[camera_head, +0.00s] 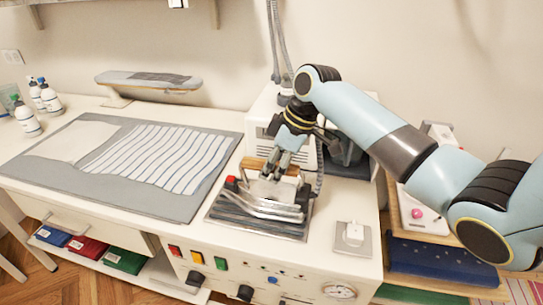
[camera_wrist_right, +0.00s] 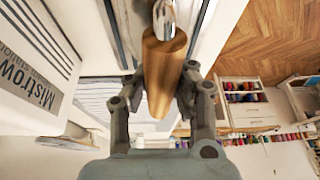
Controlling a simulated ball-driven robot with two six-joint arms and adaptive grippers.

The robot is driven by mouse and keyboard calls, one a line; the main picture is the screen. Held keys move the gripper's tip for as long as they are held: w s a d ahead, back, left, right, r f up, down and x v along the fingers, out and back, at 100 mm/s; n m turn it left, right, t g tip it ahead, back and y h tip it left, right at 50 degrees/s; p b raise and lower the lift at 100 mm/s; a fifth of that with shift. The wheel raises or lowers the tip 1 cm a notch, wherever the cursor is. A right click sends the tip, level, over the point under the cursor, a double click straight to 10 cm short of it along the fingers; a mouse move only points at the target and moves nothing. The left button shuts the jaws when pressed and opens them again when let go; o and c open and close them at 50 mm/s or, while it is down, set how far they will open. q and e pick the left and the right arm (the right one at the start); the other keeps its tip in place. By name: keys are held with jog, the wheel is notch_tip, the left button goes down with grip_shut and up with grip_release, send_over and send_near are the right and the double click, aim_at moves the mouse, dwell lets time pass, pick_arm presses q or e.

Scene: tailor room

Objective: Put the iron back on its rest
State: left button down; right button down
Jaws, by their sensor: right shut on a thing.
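The iron (camera_head: 268,194) is a silver metal body with a wooden handle. In the head view it sits over the dark, ridged rest (camera_head: 243,226) on the right part of the white worktop. Whether its sole touches the rest all over cannot be told. My right gripper (camera_head: 283,168) reaches down from above onto the handle. In the right wrist view the wooden handle (camera_wrist_right: 162,75) lies between the fingers of my right gripper (camera_wrist_right: 160,92), which is shut on it. My left gripper is not in view.
A grey ironing mat with striped cloth (camera_head: 160,155) lies left of the iron. A small sleeve board (camera_head: 150,81) stands behind it. Bottles (camera_head: 28,118) stand at the far left. A white box (camera_head: 263,125) with a hose is just behind.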

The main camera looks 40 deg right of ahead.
jog(key=shift+w+f, duration=0.1)
jog(key=shift+w, duration=0.05)
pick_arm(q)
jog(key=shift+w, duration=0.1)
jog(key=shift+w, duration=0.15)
pick_arm(e)
jog(key=c, duration=1.1)
grip_release()
jog(key=shift+s+f, duration=0.2)
jog(key=shift+c, duration=0.2)
jog(key=shift+r, duration=0.1)
pick_arm(q)
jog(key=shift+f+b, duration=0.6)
jog(key=shift+b, duration=0.05)
pick_arm(e)
jog(key=v, duration=1.2)
jog(key=shift+a, duration=0.1)
